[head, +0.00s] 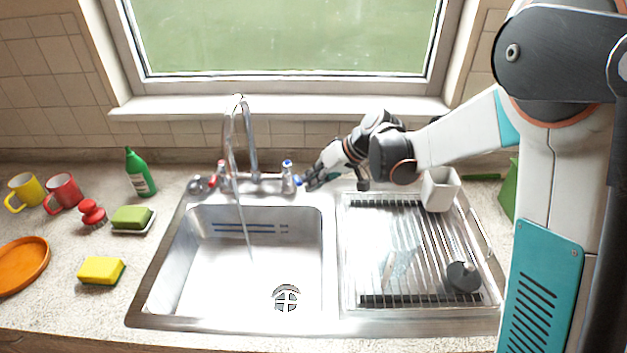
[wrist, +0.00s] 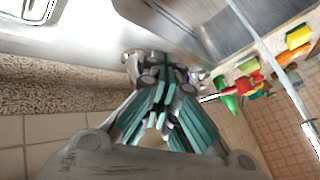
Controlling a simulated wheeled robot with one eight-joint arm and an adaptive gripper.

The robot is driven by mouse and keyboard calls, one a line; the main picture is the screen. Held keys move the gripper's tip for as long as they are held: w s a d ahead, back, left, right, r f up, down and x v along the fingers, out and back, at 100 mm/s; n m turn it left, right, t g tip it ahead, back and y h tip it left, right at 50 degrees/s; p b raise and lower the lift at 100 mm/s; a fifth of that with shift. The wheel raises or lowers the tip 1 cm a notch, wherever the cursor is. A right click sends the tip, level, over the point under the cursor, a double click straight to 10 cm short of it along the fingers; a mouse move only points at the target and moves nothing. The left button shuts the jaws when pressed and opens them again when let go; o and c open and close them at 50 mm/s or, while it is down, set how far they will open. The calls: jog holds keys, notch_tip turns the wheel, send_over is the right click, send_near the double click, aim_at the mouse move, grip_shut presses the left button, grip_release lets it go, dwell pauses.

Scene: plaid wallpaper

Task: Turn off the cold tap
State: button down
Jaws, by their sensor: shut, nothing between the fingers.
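The cold tap (head: 288,177) is a chrome post with a blue mark, at the right of the mixer. A stream of water (head: 240,215) runs from the arched spout (head: 252,135) into the sink basin (head: 205,290). The hot tap (head: 224,178), with a red mark, stands at the left. My gripper (head: 309,183) is shut and empty just right of the cold tap, its fingertips close to the tap's blue part. I cannot tell whether they touch. In the wrist view my gripper's fingers (wrist: 160,95) are together and partly hide the metal beyond them.
A drying rack (head: 375,300) with a white cup (head: 439,189) lies right of the basin, below my arm. A green bottle (head: 139,172), a green sponge (head: 130,217) and a red brush (head: 93,213) stand at the left. The window sill (head: 280,105) is behind the taps.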

jog(key=a, duration=0.1)
jog(key=s+a+m+t, duration=0.1)
jog(key=a, duration=0.1)
jog(key=s+a+m, duration=0.1)
jog(key=shift+s+a+h, duration=0.1)
jog(key=shift+a+h, duration=0.05)
jog(key=shift+h, duration=0.15)
